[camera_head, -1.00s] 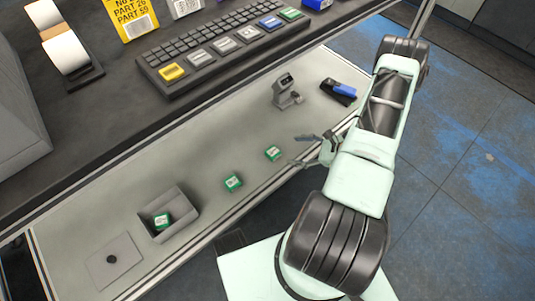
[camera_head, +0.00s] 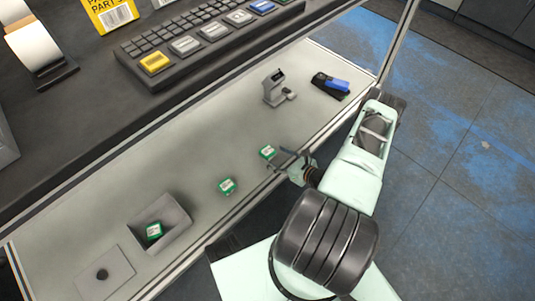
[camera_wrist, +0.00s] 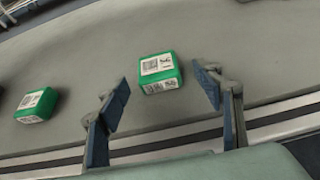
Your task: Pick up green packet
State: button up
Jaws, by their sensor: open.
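Several green packets with white labels are in view. One green packet (camera_head: 267,152) lies on the grey counter just left of my gripper (camera_head: 279,159). In the wrist view this packet (camera_wrist: 160,73) lies ahead, framed between my open fingers (camera_wrist: 163,100), which do not touch it. A second green packet (camera_head: 227,186) lies on the counter to the lower left and also shows at the left of the wrist view (camera_wrist: 37,105). A third green packet (camera_head: 154,231) sits inside a grey open box (camera_head: 175,211). My gripper is empty.
A scanner on a stand (camera_head: 275,88) and a blue and black stapler-like object (camera_head: 331,85) stand farther back on the counter. A flat plate with a dark round spot (camera_head: 103,275) lies at lower left. A raised dark shelf with a keyboard (camera_head: 200,45) runs along the back.

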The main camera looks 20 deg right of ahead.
aim_at(268, 151)
jog(key=x, duration=0.1)
jog(key=b+x, duration=0.1)
jog(key=x, duration=0.1)
jog(key=b+x, duration=0.1)
jog(key=x, duration=0.1)
jog(key=shift+w+a+r, duration=0.1)
jog(key=shift+a+r, duration=0.1)
jog(key=shift+r, duration=0.15)
jog(key=c, duration=1.3)
jog(key=shift+c, duration=0.4)
